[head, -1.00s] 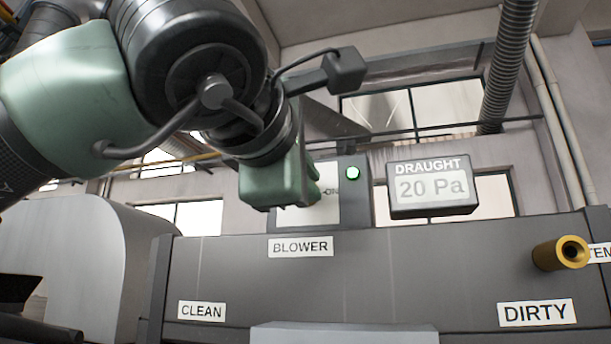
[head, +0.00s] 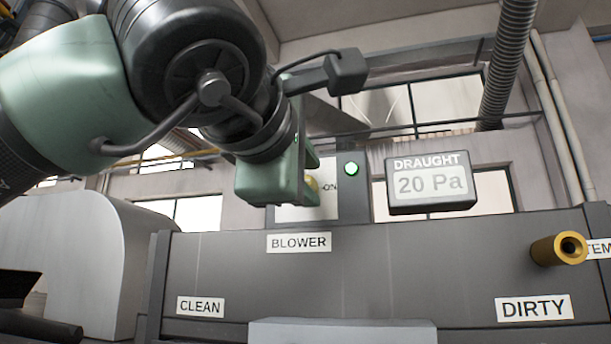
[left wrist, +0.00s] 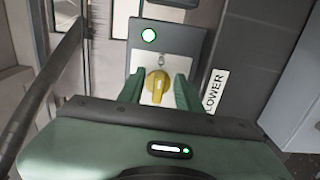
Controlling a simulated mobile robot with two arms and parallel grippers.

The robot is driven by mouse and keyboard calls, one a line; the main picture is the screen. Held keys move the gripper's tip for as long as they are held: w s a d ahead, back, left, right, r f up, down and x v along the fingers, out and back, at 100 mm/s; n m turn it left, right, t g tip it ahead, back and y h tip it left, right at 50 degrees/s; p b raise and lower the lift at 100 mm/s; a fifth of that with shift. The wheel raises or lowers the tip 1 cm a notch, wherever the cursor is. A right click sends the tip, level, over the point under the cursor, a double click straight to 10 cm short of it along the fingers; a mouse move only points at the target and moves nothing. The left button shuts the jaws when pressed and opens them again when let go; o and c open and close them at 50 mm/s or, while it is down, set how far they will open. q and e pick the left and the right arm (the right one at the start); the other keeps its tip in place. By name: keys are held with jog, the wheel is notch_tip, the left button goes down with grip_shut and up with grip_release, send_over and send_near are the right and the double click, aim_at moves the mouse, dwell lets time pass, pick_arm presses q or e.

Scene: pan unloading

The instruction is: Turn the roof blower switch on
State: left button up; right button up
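The blower switch is a yellow knob (left wrist: 157,86) on a pale plate in a grey box (head: 354,208) above the BLOWER label (head: 299,242). In the left wrist view the knob's long side points toward the lamp end, where the head view shows an ON mark (head: 330,187). The green lamp (head: 351,169) is lit. My left gripper (left wrist: 159,92) has a finger on each side of the knob, with visible gaps; it looks open. In the head view the left gripper (head: 308,178) partly hides the knob and plate. My right gripper is not in view.
A DRAUGHT display (head: 431,184) reading 20 Pa hangs right of the switch box. A brass tube (head: 559,249) sticks out at the right. CLEAN (head: 200,307) and DIRTY (head: 534,308) labels are on the dark panel (head: 400,270) below.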

pick_arm(q)
jog(key=b+v, duration=0.3)
jog(key=v, duration=0.5)
jog(key=shift+w, duration=0.15)
dwell(0.5)
